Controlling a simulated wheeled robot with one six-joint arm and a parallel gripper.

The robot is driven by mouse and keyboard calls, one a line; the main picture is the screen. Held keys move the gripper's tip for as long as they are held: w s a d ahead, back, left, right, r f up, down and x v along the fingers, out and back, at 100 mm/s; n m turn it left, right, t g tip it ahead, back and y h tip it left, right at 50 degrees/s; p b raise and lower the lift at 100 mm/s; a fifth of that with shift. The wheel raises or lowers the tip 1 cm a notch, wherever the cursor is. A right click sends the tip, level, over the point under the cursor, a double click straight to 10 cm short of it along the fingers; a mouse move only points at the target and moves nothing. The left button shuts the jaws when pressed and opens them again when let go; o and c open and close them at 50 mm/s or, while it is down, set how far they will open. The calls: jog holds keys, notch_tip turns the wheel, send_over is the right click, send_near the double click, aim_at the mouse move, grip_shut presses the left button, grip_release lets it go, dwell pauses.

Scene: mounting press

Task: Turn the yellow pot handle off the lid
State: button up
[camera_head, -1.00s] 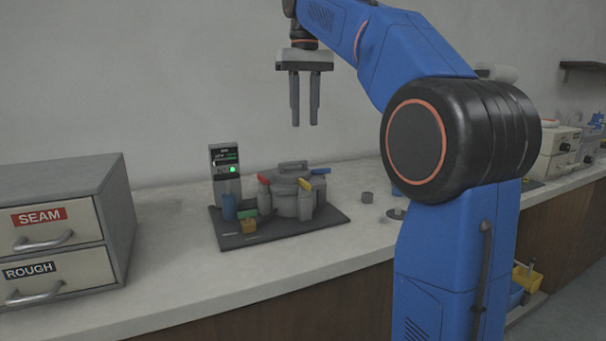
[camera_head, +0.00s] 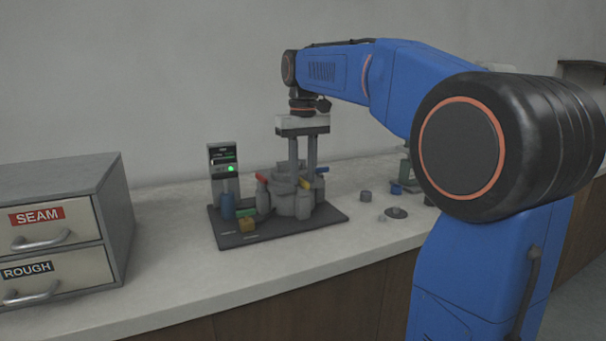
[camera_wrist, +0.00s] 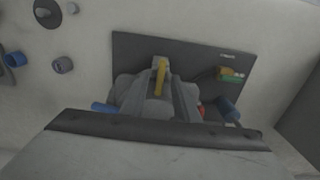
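The grey lidded pot (camera_head: 284,205) stands on a dark base plate (camera_head: 280,232). In the wrist view the fingers reach toward either side of the yellow handle; contact cannot be told. The fingers and gripper body hide much of the lid.
A control unit (camera_head: 225,175) with a green light, a blue cylinder (camera_head: 228,206) and a yellow block (camera_head: 247,224) stand on the plate's left. Small grey parts (camera_head: 366,196) lie to the right. A drawer cabinet (camera_head: 60,225) stands at far left. The counter between is clear.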

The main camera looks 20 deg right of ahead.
jog(key=shift+f, duration=0.25)
grip_shut()
